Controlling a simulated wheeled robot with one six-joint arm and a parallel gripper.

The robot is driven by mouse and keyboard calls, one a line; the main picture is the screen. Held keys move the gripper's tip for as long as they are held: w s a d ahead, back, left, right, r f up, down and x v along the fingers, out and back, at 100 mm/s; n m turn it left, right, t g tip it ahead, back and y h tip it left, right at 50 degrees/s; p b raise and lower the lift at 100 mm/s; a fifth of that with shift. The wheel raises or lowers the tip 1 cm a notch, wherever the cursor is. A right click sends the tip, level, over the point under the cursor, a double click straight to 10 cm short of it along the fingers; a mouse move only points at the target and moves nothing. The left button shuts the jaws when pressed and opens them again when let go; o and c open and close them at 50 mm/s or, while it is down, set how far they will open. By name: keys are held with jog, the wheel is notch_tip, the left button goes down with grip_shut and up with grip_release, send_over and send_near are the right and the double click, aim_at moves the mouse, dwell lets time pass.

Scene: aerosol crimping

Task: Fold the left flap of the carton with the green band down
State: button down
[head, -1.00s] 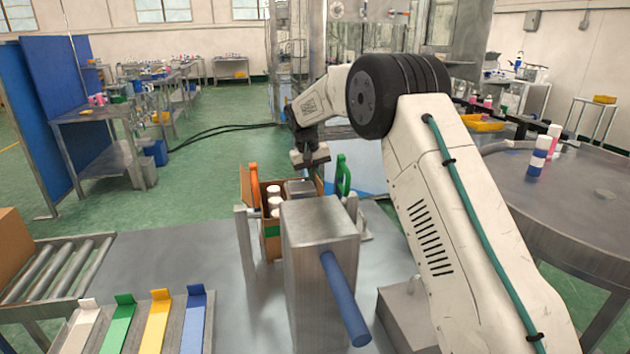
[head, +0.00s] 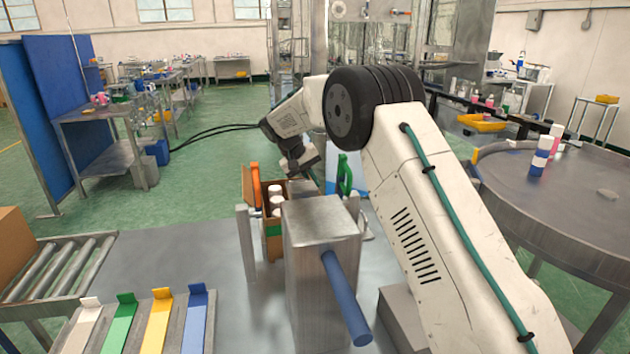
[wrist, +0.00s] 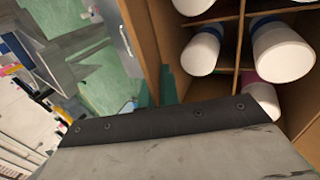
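The open carton (head: 272,246) with the green band (head: 273,229) stands behind a grey metal block. White-capped cans (head: 275,202) stand in it. Its upright left side shows next to an orange upright piece (head: 251,186); I cannot tell the flap clearly from that side. My gripper (head: 304,176) is tilted over the back of the carton, partly hidden by the block. In the wrist view, white caps (wrist: 283,52) sit between brown dividers, and a brown wall (wrist: 142,45) rises at their left. A grey plate with a dark edge covers the lower part. My fingertips cannot be made out.
The grey metal block (head: 320,225) with a blue bar (head: 345,300) stands in front of the carton. A green upright piece (head: 344,174) is at its right. Coloured strips (head: 157,325) lie front left, near a roller conveyor (head: 50,270). The grey tabletop left of the carton is clear.

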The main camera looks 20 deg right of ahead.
jog(key=shift+a+f+h, duration=0.2)
jog(key=shift+a+h, duration=0.05)
jog(key=shift+h, duration=0.6)
jog(key=shift+a+f+h, duration=0.2)
jog(key=shift+a+h, duration=0.1)
jog(key=shift+h, duration=0.5)
jog(key=shift+a+f+h, duration=0.2)
jog(key=shift+a+h, duration=0.05)
jog(key=shift+h, duration=0.6)
jog(key=c, duration=1.6)
grip_release()
jog(key=shift+c, duration=0.2)
jog(key=v, duration=0.7)
jog(key=shift+a, duration=0.4)
jog(key=shift+w+r, duration=0.15)
